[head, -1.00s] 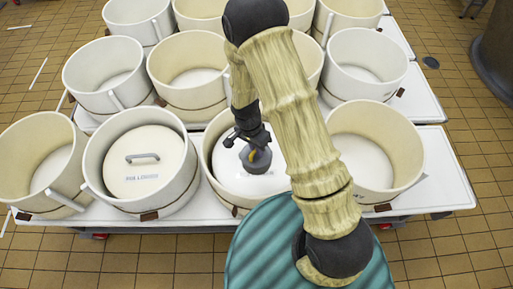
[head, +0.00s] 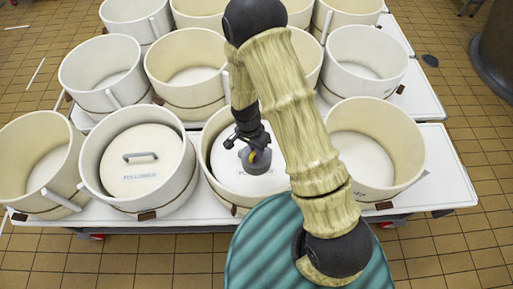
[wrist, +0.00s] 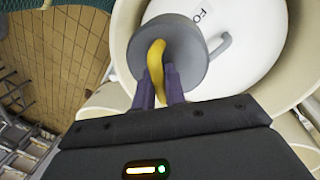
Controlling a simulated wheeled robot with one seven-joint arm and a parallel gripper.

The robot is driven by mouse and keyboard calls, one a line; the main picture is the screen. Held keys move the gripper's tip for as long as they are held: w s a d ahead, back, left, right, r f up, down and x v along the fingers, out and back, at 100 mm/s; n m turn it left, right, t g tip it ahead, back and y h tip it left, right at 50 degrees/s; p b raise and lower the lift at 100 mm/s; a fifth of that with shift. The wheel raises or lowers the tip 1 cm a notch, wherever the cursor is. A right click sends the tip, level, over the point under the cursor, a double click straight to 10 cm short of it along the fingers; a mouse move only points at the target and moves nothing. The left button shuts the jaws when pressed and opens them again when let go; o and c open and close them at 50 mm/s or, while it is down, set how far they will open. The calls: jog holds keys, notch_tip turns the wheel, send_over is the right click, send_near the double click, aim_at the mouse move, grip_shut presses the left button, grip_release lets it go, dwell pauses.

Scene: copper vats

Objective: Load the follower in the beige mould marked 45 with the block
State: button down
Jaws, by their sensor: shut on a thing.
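My gripper (head: 250,138) is shut on the yellow handle (wrist: 157,58) of a grey round block (head: 259,163). The block also shows in the wrist view (wrist: 188,62). It is inside the rim of a beige mould (head: 213,142) in the front row, above or on a white follower (head: 229,172). I cannot tell whether block and follower touch. The follower has lettering and a grey handle (wrist: 221,46), partly behind the block in the wrist view. My arm hides the mould's right side. No 45 mark is readable.
Left of this mould, another mould (head: 91,165) holds a follower (head: 142,172) with a grey handle. The front moulds at far left (head: 75,150) and right (head: 415,150) look empty. More moulds stand behind on white tables (head: 440,165).

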jog(key=shift+a+f+b, duration=0.15)
jog(key=shift+f+b, duration=0.6)
jog(key=shift+f, duration=0.55)
jog(key=shift+f+b, duration=0.45)
jog(key=shift+f, duration=0.05)
notch_tip(320, 180, down, 9)
jog(key=b, duration=0.6)
jog(key=shift+b, duration=0.35)
jog(key=shift+f+b, duration=0.6)
jog(key=shift+f, duration=0.1)
dwell(0.6)
jog(key=c, duration=1.4)
grip_release()
jog(key=shift+o, duration=0.2)
notch_tip(320, 180, up, 7)
jog(key=p, duration=0.5)
